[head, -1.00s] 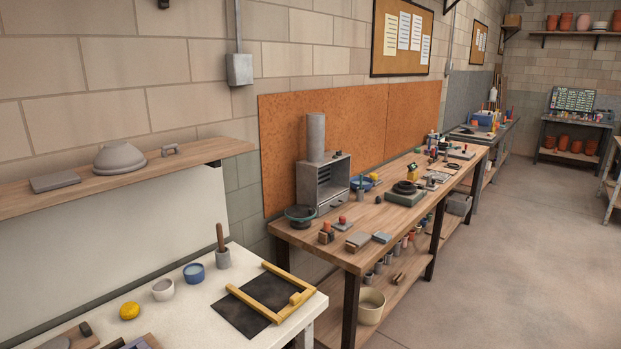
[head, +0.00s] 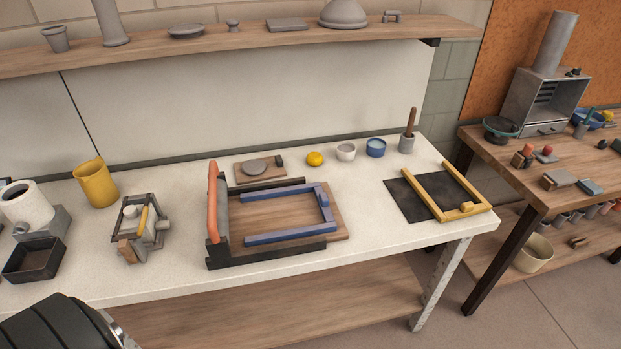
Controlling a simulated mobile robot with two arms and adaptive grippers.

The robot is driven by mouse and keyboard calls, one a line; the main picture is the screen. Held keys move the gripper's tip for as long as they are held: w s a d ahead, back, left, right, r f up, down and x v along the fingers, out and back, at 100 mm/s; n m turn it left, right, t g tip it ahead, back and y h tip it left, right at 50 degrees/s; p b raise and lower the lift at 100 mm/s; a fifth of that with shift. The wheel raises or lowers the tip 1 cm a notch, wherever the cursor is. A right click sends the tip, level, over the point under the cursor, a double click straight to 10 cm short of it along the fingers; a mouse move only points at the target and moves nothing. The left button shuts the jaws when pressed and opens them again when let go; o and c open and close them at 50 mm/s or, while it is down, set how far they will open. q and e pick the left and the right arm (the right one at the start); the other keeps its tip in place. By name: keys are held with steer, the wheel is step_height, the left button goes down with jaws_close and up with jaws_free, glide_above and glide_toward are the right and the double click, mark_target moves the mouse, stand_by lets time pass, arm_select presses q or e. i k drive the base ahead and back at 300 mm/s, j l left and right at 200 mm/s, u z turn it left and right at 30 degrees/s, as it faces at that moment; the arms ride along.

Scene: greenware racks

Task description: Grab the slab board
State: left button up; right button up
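A wooden board (head: 265,215) lies on the white worktable in the head view and looks like the slab board. A blue three-sided frame (head: 290,240) rests on it, and dark rails run along its near and far sides. An upright grey plate with an orange-red handle (head: 213,200) stands at its left end. Neither of my grippers is in view; only a dark rounded part of mine shows at the lower left.
The white worktable (head: 350,268) also holds a yellow pitcher (head: 95,184), a grey device (head: 140,228), a black tray (head: 34,260), small bowls and a yellow frame (head: 430,191) on a black mat. A wooden shelf (head: 260,40) overhangs the back. The front strip is clear.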

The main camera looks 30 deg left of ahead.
mark_target(251, 171)
steer(key=u, duration=1)
